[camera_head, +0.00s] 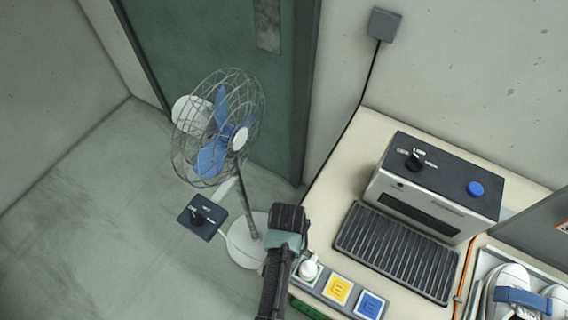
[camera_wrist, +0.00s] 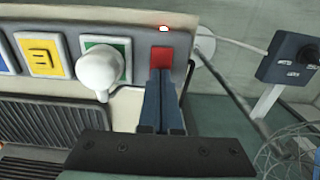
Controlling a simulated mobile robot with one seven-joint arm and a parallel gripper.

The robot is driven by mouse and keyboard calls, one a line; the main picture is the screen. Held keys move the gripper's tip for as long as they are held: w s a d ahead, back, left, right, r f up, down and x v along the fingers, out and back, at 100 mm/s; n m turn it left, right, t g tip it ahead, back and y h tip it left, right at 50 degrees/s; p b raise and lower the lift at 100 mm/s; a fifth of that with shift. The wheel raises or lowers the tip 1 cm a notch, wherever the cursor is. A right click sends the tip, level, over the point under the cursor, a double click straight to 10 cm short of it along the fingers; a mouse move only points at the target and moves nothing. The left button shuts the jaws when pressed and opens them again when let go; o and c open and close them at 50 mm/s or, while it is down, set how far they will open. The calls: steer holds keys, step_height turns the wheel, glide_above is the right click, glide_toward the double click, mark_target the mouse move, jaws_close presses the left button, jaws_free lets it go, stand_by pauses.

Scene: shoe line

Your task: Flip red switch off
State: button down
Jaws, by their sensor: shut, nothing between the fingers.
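Which way the switch is tipped is unclear. In the head view my arm covers the place where the switch is.
A white knob (camera_wrist: 99,72), also in the head view (camera_head: 309,269), stands up close by. Yellow (camera_head: 338,289) and blue (camera_head: 369,304) tiles follow. A black-topped machine (camera_head: 440,176) and ribbed mat (camera_head: 397,250) lie on the bench. A fan (camera_head: 220,130) stands on the floor left.

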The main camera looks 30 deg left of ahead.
steer(key=shift+f, duration=0.15)
step_height(320, 180, up, 7)
steer(key=p, duration=0.7)
stand_by(0.7)
